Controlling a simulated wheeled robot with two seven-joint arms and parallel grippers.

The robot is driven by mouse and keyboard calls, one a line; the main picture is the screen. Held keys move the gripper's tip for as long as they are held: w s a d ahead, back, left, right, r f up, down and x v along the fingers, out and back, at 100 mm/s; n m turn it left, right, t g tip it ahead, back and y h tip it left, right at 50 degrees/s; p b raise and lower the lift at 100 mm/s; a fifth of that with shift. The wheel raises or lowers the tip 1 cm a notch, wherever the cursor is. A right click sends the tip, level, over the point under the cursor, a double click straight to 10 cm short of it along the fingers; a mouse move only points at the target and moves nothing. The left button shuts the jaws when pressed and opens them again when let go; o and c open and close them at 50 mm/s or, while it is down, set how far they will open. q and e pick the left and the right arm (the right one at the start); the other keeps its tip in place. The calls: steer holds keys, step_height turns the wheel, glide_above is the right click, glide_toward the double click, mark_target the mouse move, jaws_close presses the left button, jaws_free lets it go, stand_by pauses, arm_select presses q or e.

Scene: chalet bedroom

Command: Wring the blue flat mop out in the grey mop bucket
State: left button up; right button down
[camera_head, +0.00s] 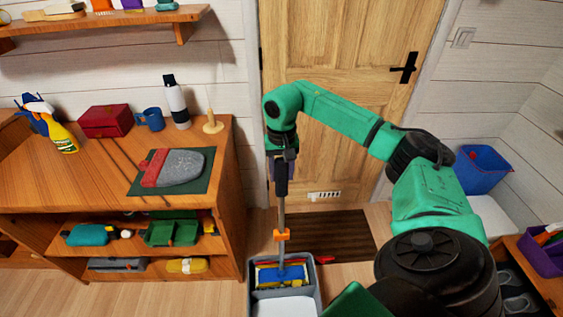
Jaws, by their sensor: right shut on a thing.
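The grey mop bucket (317,290) stands on the floor at the bottom middle, partly cut off by the picture's lower edge. The blue flat mop (281,274) has its head at the bucket's far part, among yellow and red parts. Its handle rises nearly upright, with an orange piece (282,235) partway up. My right gripper (281,182) points down above the bucket and is shut on the mop's handle; its fingers show only small. Whether the mop head is pressed into the wringer is hard to tell. My left gripper is not in view.
A wooden shelf unit (228,190) stands close left of the bucket, with a spray bottle, red box, mug and flask on top. A dark doormat (340,236) lies before the wooden door (340,60). A blue bin (482,170) stands at the right.

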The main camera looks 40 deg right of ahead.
mark_target(281, 159)
steer(key=shift+f+b, duration=1)
steer(key=shift+f, duration=0.5)
stand_by(1.2)
steer(key=shift+c, duration=1.4)
jaws_free()
step_height(281, 159, up, 9)
steer(key=shift+r+b, duration=0.2)
steer(key=shift+b, duration=0.2)
step_height(281, 159, up, 4)
steer(key=shift+r+p, duration=0.2)
steer(key=shift+p, duration=0.5)
steer(key=shift+r, duration=0.5)
steer(key=shift+s, duration=0.1)
steer(key=shift+f, duration=0.1)
